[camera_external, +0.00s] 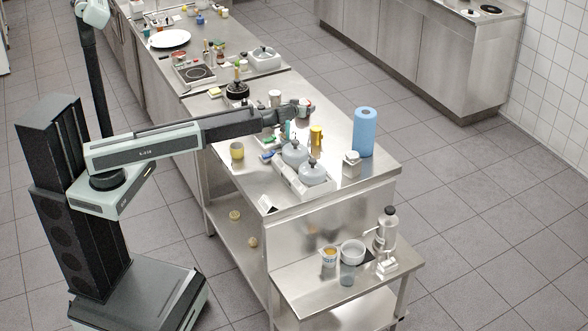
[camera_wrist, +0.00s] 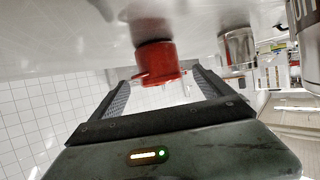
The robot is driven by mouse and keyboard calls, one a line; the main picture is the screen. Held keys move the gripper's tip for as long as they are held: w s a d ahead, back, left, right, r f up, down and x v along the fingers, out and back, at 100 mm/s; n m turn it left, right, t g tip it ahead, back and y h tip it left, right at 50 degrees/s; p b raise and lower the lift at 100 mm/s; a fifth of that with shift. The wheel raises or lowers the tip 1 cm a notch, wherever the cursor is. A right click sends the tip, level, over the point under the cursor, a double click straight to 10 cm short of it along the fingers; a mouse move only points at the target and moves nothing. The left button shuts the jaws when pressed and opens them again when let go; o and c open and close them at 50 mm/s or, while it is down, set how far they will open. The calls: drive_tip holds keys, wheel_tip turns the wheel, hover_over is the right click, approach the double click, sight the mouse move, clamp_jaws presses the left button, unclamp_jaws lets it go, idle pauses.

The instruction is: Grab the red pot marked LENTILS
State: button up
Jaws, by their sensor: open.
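The red pot (camera_wrist: 157,63) shows in the wrist view, in line with the gap between the two fingers of my open gripper (camera_wrist: 162,84). It stands on the counter, which appears at the top of this inverted view. No LENTILS lettering is readable on it. Whether the fingers touch it or stop short is not clear. In the external view my gripper (camera_external: 298,111) is low over the steel counter, and a small patch of the red pot (camera_external: 306,103) shows at its tip. The rest of the pot is hidden behind the gripper there.
Bare counter (camera_external: 345,108) lies to the right of my gripper.

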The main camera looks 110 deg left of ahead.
drive_tip(key=x, duration=0.3)
drive_tip(key=shift+f, duration=0.1)
drive_tip(key=c, duration=1.8)
drive_tip(key=shift+r, duration=0.25)
wheel_tip(320, 180, up, 10)
drive_tip(key=p, duration=1)
drive_tip(key=shift+f, duration=0.1)
